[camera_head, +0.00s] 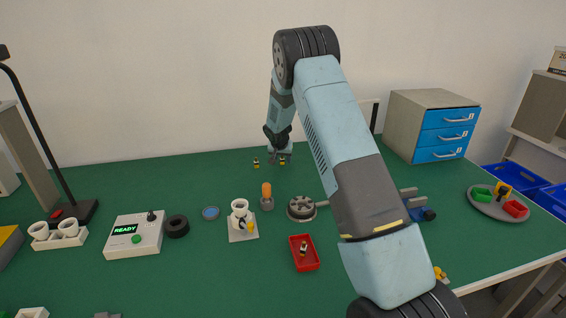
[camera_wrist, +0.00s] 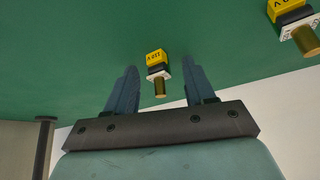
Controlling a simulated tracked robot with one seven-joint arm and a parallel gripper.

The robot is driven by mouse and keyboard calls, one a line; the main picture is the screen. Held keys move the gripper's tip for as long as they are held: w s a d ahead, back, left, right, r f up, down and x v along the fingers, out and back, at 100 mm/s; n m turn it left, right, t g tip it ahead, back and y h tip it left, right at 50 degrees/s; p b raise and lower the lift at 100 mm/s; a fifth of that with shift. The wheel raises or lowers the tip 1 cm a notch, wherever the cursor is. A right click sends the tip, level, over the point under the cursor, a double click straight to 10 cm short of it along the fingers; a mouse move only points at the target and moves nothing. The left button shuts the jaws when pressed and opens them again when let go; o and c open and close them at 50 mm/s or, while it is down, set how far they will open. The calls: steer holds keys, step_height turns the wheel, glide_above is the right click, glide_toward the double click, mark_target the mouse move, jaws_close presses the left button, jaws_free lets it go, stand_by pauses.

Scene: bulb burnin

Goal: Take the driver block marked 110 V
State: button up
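Two small driver blocks with yellow label faces, black bodies and brass-coloured ends stand at the back of the green table. One block (camera_head: 282,161) is just below my gripper (camera_head: 278,143); in the wrist view this block (camera_wrist: 157,66) lies between the spread fingers of my gripper (camera_wrist: 159,64), apart from both. Its label is upside down and too small to read surely. The other block (camera_head: 256,162) stands to the left in the head view; in the wrist view it (camera_wrist: 291,20) is at the upper right, its label partly cut off. My gripper is open and empty.
A white holder (camera_head: 243,234), an orange-handled tool (camera_head: 266,193) and a grey round fixture (camera_head: 301,207) stand mid-table. A drawer cabinet (camera_head: 405,120) is at the back right. The table's back left is mostly clear.

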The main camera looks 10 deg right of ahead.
jaws_close()
steer(key=shift+r, duration=0.1)
stand_by(0.3)
steer(key=shift+r, duration=0.2)
step_height(320, 180, up, 2)
steer(key=shift+r, duration=0.1)
steer(key=s+r, duration=1.4)
steer(key=shift+r, duration=0.4)
stand_by(0.4)
